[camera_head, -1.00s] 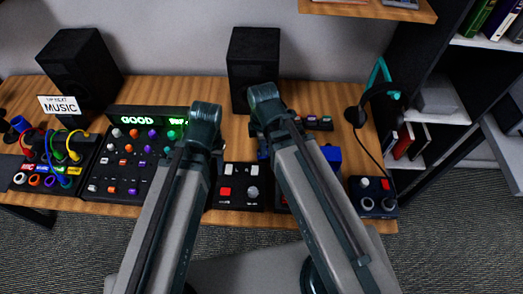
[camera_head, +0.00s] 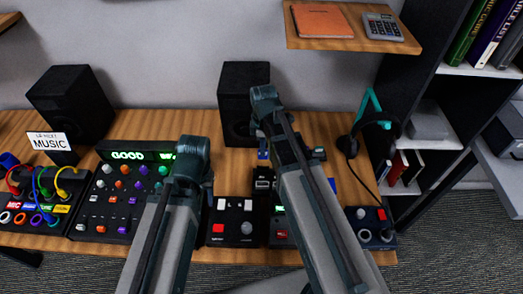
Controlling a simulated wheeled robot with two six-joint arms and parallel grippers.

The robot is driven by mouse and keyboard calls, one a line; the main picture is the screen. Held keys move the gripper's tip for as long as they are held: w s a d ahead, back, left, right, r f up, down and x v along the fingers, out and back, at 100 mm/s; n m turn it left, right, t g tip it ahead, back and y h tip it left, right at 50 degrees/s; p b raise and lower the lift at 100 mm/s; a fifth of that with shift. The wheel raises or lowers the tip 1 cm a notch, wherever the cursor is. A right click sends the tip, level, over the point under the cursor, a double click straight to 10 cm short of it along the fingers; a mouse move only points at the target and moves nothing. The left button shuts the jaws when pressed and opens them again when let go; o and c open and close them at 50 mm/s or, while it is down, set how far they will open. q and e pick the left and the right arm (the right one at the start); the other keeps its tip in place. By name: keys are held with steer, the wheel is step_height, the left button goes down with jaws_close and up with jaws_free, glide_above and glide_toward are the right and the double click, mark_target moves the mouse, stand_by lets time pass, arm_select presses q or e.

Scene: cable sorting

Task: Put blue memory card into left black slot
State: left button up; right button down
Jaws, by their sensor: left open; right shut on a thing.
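A small blue piece, which looks like the blue memory card (camera_head: 262,154), shows just left of my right arm, above the back part of the desk. My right gripper is mostly hidden behind its own arm; it is shut on the card. A small black block with light marks (camera_head: 264,180) shows just below the card in the picture, partly covered by my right arm. I cannot tell which of its openings is the left black slot. My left arm reaches over the control panel, and its gripper is hidden behind it.
The wooden desk (camera_head: 225,175) holds speakers (camera_head: 236,105), a panel with knobs (camera_head: 110,195), a black box with a red button (camera_head: 232,220), a blue object (camera_head: 332,185) and a headphone stand (camera_head: 368,105). A shelf (camera_head: 350,35) overhangs at the upper right. Some desk between the arms is bare.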

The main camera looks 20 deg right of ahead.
arm_select(q)
steer(key=shift+f+b, duration=2.35)
steer(key=shift+f, duration=0.05)
arm_select(e)
steer(key=shift+f, duration=2.4)
arm_select(q)
steer(key=shift+f+b, duration=1.45)
arm_select(e)
steer(key=shift+f, duration=1.5)
steer(key=c, duration=0.9)
jaws_free()
steer(key=shift+o, duration=0.3)
steer(key=o, duration=0.5)
steer(key=shift+c, duration=0.2)
arm_select(q)
steer(key=shift+r, duration=0.1)
arm_select(e)
steer(key=shift+r, duration=0.1)
step_height(320, 180, up, 7)
steer(key=p, duration=0.7)
arm_select(q)
step_height(320, 180, up, 7)
